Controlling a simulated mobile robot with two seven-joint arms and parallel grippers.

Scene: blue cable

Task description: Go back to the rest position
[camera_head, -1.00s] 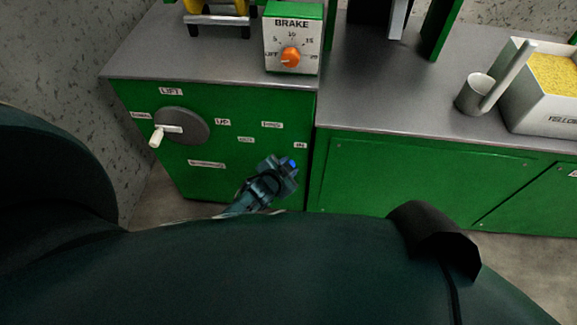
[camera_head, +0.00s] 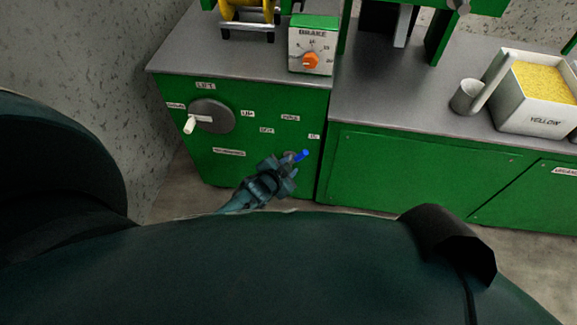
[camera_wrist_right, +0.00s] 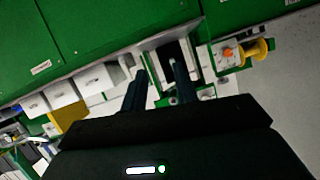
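A small blue piece of the cable (camera_head: 302,155) shows at the green cabinet's front, just below the IN label. How it is attached there is too small to tell. My left gripper (camera_head: 284,172) is in front of the cabinet, just below and left of the blue piece. Its fingers look spread, with nothing clearly between them. In the right wrist view, my right gripper (camera_wrist_right: 158,78) has its two dark fingers apart with nothing held between them. My right gripper is not visible in the head view.
The green cabinet (camera_head: 250,180) carries a lift crank (camera_head: 211,116) and a brake box with an orange knob (camera_head: 311,60). A white box of yellow grains (camera_head: 540,122) and a grey cup (camera_head: 466,97) stand on the right counter. Open floor lies at the lower right.

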